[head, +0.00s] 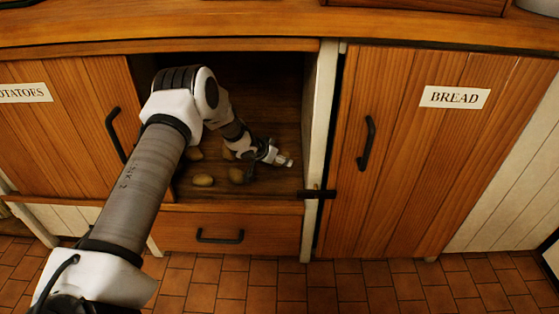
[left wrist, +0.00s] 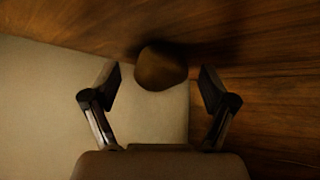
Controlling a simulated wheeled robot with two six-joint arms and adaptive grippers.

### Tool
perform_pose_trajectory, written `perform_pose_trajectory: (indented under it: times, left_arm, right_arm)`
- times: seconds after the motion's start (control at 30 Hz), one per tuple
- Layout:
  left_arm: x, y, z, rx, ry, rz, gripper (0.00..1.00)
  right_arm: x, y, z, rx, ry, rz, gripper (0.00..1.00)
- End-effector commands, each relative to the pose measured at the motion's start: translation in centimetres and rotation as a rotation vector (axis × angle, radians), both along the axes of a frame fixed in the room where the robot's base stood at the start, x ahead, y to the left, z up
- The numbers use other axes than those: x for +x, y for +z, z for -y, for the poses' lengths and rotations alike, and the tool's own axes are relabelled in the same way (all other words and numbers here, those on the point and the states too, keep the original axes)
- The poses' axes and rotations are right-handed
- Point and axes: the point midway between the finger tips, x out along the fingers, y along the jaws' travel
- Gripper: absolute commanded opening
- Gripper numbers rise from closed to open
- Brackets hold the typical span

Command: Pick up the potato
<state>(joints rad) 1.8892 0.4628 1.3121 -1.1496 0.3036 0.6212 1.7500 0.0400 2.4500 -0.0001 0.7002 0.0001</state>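My left arm reaches into the open cupboard compartment in the head view. My left gripper (left wrist: 160,80) is open in the left wrist view, one finger on each side. A brown potato (left wrist: 161,66) lies ahead between the fingertips, with gaps on both sides and no visible contact. In the head view the fingers are too small to make out clearly. I cannot tell which matches the wrist view. My right gripper is not in view.
The cupboard door marked potatoes (head: 60,120) stands at the left, and the bread door (head: 430,150) is closed at the right. A pale post (head: 319,140) bounds the compartment's right side. A drawer (head: 230,232) sits below, and the counter edge (head: 250,32) runs above.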

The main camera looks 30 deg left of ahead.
Motion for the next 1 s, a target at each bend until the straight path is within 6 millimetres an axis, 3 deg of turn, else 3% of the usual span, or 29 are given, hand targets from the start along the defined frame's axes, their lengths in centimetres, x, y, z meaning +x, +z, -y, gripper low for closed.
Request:
perform_pose_trajectory:
  times: [0.03,0.13,0.17,0.57,0.83,1.0]
  left_arm:
    - [0.0,0.0,0.0,0.0,0.0,0.0,0.61]
    - [0.0,0.0,0.0,0.0,0.0,0.0,0.26]
    - [0.0,0.0,0.0,0.0,0.0,0.0,0.19]
    - [0.0,0.3,0.0,0.0,0.0,0.0,0.18]
    - [0.0,4.3,-0.1,0.0,0.001,0.001,0.18]
    - [-3.2,4.0,0.3,-0.007,0.006,-0.004,0.18]
  right_arm:
    - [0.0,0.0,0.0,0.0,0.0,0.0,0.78]
    - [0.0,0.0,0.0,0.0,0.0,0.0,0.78]
    - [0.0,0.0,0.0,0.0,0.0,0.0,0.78]
    - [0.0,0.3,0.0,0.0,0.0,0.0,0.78]
    - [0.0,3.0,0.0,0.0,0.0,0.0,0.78]
    - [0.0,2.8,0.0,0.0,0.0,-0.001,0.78]
